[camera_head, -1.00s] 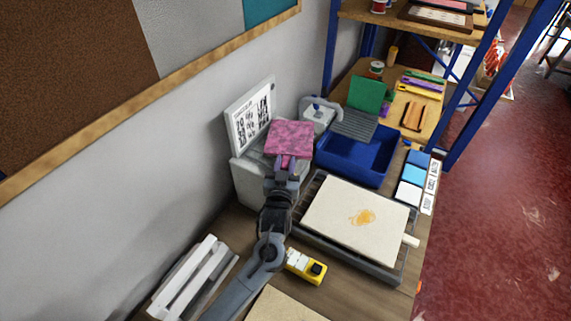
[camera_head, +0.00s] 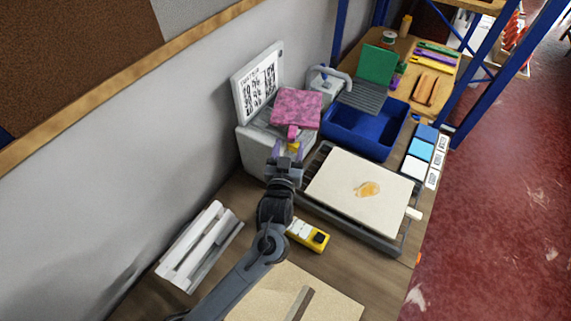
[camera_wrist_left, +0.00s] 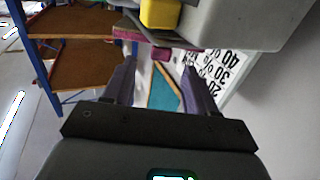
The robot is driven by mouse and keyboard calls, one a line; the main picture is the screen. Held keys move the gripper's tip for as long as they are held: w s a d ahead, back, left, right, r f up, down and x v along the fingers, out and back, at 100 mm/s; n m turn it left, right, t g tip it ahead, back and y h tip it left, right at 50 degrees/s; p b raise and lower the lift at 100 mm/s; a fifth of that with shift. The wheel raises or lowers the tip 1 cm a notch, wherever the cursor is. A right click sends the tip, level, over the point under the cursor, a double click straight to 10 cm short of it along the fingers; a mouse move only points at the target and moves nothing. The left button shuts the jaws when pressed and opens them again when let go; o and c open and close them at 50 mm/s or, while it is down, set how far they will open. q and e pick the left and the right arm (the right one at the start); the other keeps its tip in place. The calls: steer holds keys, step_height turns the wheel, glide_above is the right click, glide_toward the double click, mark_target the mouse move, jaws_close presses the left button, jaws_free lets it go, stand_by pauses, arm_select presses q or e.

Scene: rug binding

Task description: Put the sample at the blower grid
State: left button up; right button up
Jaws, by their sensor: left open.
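The sample, a pink mottled square (camera_head: 297,106) with a small pink tab at its near edge, is on top of the grey machine (camera_head: 254,152) that has a chart panel. My left gripper (camera_head: 287,150) is open and empty just in front of the tab, apart from it. In the left wrist view its purple fingers (camera_wrist_left: 157,80) are spread, with the pink tab (camera_wrist_left: 161,54) beyond them. A grey slatted grid (camera_head: 362,97), possibly the blower grid, stands at the back by the blue bin. My right gripper is not in view.
A blue bin (camera_head: 358,146) stands right of the machine. A cream rug piece (camera_head: 350,198) with an orange stain lies on a grey slatted tray. A yellow device (camera_head: 308,236) and a white rack (camera_head: 200,245) are nearer. A blue post rises at the right.

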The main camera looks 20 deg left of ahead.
arm_select(q)
steer(key=v, duration=0.6)
steer(key=shift+r, duration=0.15)
